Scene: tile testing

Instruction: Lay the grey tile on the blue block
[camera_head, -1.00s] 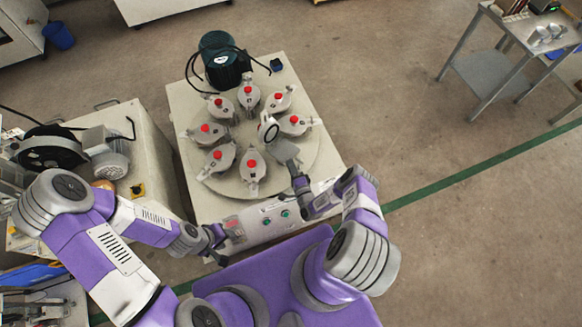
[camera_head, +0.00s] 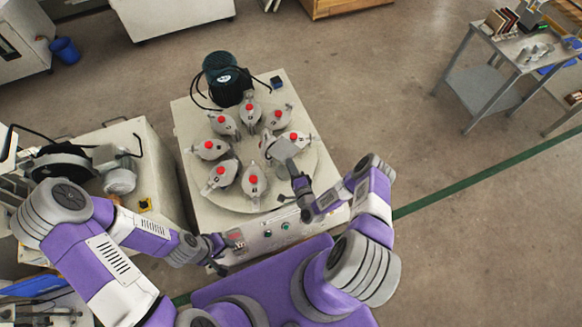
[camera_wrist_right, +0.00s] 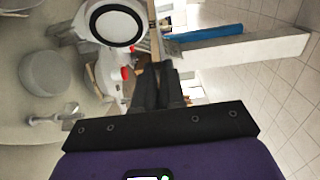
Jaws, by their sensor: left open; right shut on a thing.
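The grey tile (camera_head: 284,148) is held out from my right gripper (camera_head: 298,181). It is over the front right part of the round turntable, beside a clamp station with a black-ringed white disc (camera_head: 267,141). In the right wrist view the right gripper's fingers (camera_wrist_right: 158,85) are closed together, with a thin pale edge of the tile (camera_wrist_right: 154,35) beyond them, close to the black-ringed disc (camera_wrist_right: 117,25). I cannot tell whether tile and station touch. My left gripper (camera_head: 220,252) is open at the machine's front left edge. I cannot clearly make out the blue block.
The turntable (camera_head: 240,202) carries several clamp stations with red knobs, on a pale machine with a dark motor (camera_head: 226,78) behind. A small dark blue box (camera_head: 277,82) sits at its back corner. A metal cart (camera_head: 482,88) stands at upper right; the floor between is clear.

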